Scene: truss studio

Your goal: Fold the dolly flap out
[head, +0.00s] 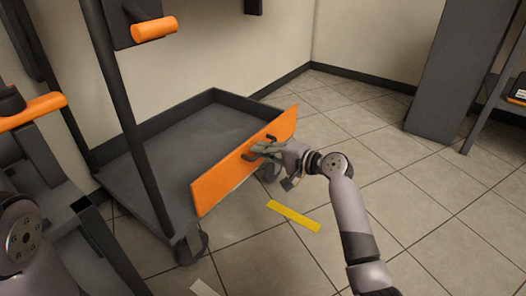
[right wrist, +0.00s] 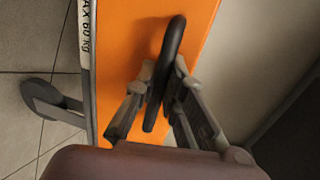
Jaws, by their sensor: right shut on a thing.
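The dolly (head: 150,160) is a dark grey platform with a low rim and a dark upright post. Its orange flap (head: 225,184) stands up along the near right side, steep rather than flat; I cannot tell its exact angle. My right gripper (head: 262,149) is at the middle of the flap's outer face, shut on its dark handle. In the right wrist view, the fingers (right wrist: 160,90) close around the black bar handle (right wrist: 173,45), with the orange flap (right wrist: 130,35) behind. My left gripper is out of view.
A yellow strip (head: 294,216) lies on the tiled floor below the flap. Dolly wheels (head: 192,248) show under the platform. A dark shelf unit (head: 445,70) stands at the right. The floor (head: 440,215) right of my right arm is clear.

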